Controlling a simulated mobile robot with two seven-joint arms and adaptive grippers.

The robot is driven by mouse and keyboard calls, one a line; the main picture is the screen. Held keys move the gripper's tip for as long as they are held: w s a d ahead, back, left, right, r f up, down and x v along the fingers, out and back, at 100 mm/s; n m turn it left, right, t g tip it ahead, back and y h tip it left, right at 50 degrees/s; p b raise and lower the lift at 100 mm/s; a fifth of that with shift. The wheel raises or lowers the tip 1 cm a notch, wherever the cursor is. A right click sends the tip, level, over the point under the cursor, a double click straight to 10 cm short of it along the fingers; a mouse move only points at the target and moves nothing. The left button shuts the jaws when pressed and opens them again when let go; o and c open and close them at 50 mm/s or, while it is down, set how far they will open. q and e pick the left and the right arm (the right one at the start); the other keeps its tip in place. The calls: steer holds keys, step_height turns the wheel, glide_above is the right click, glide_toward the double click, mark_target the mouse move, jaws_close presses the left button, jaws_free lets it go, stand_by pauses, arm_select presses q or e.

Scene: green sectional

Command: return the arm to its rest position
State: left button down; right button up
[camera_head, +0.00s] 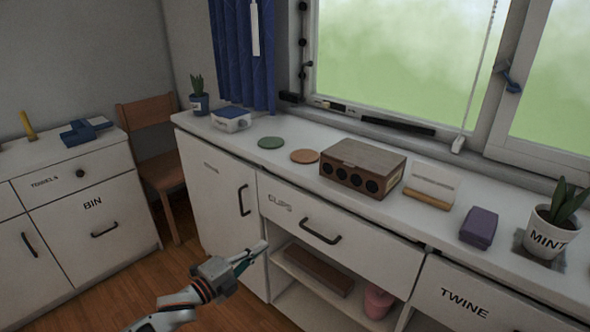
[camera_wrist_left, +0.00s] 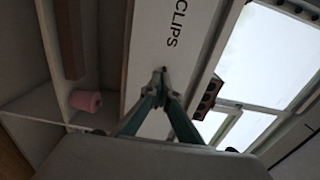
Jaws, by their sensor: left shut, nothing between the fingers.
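My left gripper (camera_head: 258,248) is in front of the white counter unit, near the left end of the open shelf and below the drawer marked CLIPS (camera_head: 320,222). Its fingers are closed together with nothing between them. In the left wrist view the closed fingertips (camera_wrist_left: 160,72) lie in front of the CLIPS drawer face (camera_wrist_left: 172,40); I cannot tell the exact gap. The CLIPS drawer looks shut. My right gripper is in neither view.
The open shelf holds a brown box (camera_head: 313,268) and a pink roll (camera_head: 378,300). The countertop carries a brown box with round holes (camera_head: 362,168), a purple block (camera_head: 479,227) and a MINT pot (camera_head: 548,236). A wooden chair (camera_head: 155,140) stands left. The floor (camera_head: 105,295) between the cabinets is clear.

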arm_select(q)
steer(key=s+a+f+n+g+y+p, duration=0.1)
steer(key=s+f+n+y+p, duration=0.1)
steer(key=s+f+n, duration=0.2)
steer(key=s+a+f+n+g+y+p, duration=0.1)
steer(key=s+n, duration=0.8)
steer(key=s, duration=1.1)
steer(key=s+a+f+n+g+y+p, duration=0.2)
steer(key=s+f+n+y+p, duration=0.2)
steer(key=s, duration=0.8)
step_height(320, 180, down, 3)
steer(key=n+y, duration=0.1)
steer(key=n, duration=0.2)
steer(key=shift+s+a+r+n+p, duration=0.2)
steer(key=shift+s+a+n+p, duration=0.1)
steer(key=shift+s+p, duration=0.1)
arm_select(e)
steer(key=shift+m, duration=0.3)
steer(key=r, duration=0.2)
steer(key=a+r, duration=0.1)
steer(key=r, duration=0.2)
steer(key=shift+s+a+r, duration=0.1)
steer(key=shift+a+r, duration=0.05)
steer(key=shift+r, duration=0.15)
